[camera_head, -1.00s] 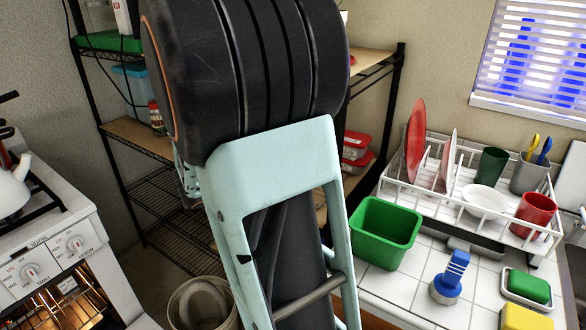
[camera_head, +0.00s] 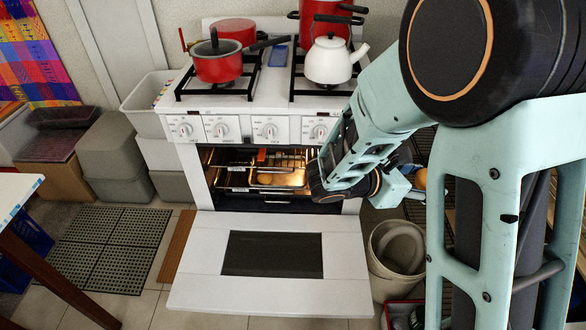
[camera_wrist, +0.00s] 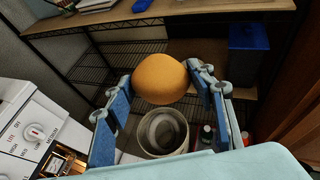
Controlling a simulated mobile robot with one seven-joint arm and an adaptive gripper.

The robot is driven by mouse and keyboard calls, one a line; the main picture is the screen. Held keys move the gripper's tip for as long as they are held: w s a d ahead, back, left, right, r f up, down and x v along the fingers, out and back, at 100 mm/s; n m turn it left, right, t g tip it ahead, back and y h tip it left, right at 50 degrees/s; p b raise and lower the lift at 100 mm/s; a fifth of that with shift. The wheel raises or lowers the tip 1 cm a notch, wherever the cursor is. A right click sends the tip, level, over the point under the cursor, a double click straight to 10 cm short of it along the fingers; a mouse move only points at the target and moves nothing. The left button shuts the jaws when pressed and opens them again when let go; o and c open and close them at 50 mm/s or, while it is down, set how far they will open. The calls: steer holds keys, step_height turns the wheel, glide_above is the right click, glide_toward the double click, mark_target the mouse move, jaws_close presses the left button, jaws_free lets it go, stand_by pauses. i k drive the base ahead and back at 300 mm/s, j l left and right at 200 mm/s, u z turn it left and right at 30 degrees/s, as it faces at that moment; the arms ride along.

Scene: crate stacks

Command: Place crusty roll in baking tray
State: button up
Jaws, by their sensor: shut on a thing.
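My gripper (camera_wrist: 161,82) is shut on the crusty roll (camera_wrist: 160,79), a round, orange-brown roll held between its two blue fingers in the wrist view. In the head view a small part of the roll (camera_head: 421,178) shows beyond my wrist, right of the oven; my arm hides most of my gripper there. The oven (camera_head: 268,270) has its door folded down. Inside the lit oven is a metal rack with what looks like a baking tray (camera_head: 277,178); the right part of the oven opening is hidden by my arm.
Red pots (camera_head: 218,68) and a white kettle (camera_head: 328,62) stand on the stove. A bin (camera_head: 397,255) stands right of the open door; the bin (camera_wrist: 163,133) is also below the roll in the wrist view. Wire shelves (camera_wrist: 110,68) stand behind the roll. Grey crates (camera_head: 112,150) are left.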

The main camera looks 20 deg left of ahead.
mark_target(291, 181)
steer(key=j+u, duration=0.35)
steer(key=i+j+u, duration=0.2)
steer(key=u, duration=0.15)
steer(key=i+j+u, duration=0.15)
steer(key=j+u, duration=0.15)
steer(key=j, duration=0.1)
